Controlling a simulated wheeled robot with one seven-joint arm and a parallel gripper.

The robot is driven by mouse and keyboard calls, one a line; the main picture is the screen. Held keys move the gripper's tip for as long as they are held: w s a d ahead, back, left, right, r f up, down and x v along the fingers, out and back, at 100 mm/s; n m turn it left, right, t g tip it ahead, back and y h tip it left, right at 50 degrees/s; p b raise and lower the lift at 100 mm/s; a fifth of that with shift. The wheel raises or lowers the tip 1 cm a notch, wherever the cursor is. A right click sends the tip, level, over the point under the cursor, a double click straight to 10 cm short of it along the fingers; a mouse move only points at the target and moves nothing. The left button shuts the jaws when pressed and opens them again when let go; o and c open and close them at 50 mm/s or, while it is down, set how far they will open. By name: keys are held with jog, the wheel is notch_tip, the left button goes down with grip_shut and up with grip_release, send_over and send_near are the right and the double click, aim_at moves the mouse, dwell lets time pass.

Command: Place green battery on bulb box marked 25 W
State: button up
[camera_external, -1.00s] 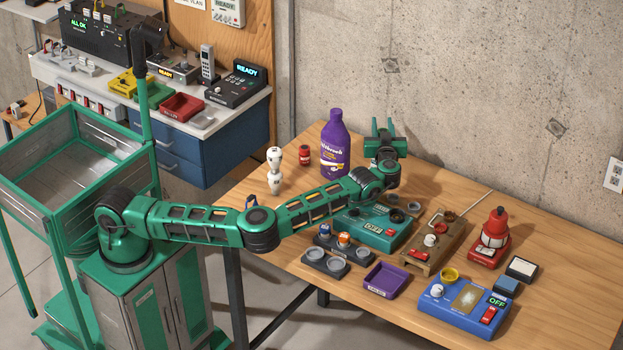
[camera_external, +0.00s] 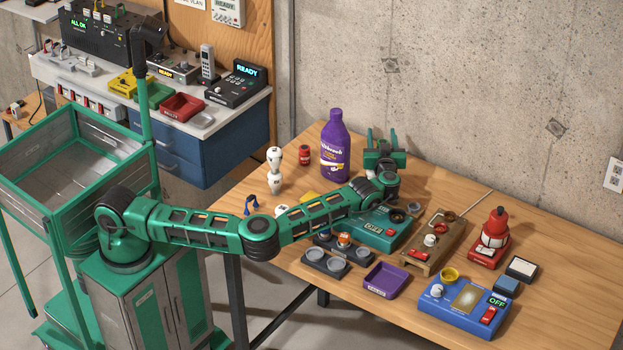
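My gripper (camera_external: 382,141) is over the far side of the wooden table, right of the purple bottle. Its two fingers point away from the camera and stand apart. I see nothing between them, though the gripper body hides part of that space. I cannot make out the green battery. I cannot pick out a bulb box marked 25 W either; no such marking is readable. My forearm and wrist hide part of the table's middle and back.
A purple bottle (camera_external: 335,146) stands close left of my gripper. A teal device (camera_external: 377,233), a wooden-based device (camera_external: 438,243), a purple tray (camera_external: 386,280), a blue device (camera_external: 463,307) and a red lamp-like object (camera_external: 490,240) fill the front. The table's right end is clear.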

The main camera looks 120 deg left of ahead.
jog(key=shift+r, duration=0.1)
jog(key=v, duration=0.5)
notch_tip(320, 180, up, 6)
jog(key=shift+f, duration=0.2)
jog(key=shift+r, duration=0.7)
